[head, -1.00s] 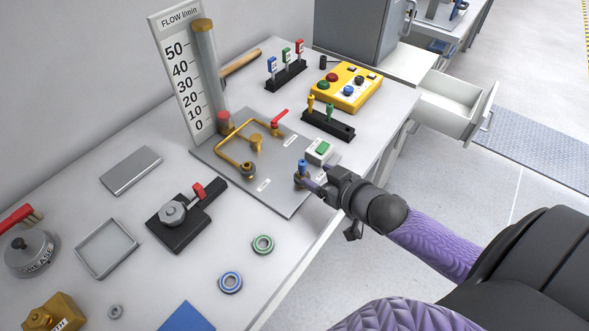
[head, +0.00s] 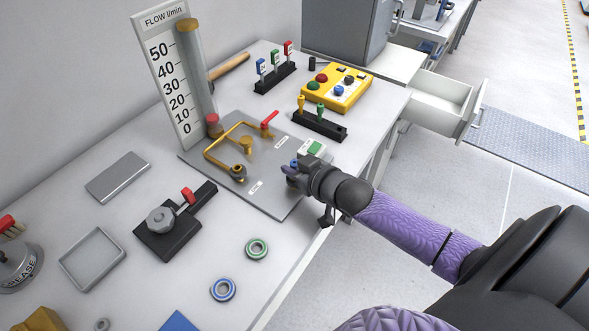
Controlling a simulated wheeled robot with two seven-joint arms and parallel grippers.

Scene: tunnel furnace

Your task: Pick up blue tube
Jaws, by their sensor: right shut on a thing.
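The blue tube (head: 294,163) shows only as a small blue top at the right gripper's fingertips, near the right edge of the grey metal plate (head: 272,198). My right gripper (head: 291,171) is shut on it; the wrist and fingers hide most of the tube, and I cannot tell whether its lower end still touches the plate. My left gripper is not in view.
A box with a green button (head: 314,149) stands just behind the gripper. A black rack with yellow and green tubes (head: 320,127), a yellow control box (head: 337,90) and brass piping (head: 222,143) are nearby. The table front around the rings (head: 223,289) is fairly clear.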

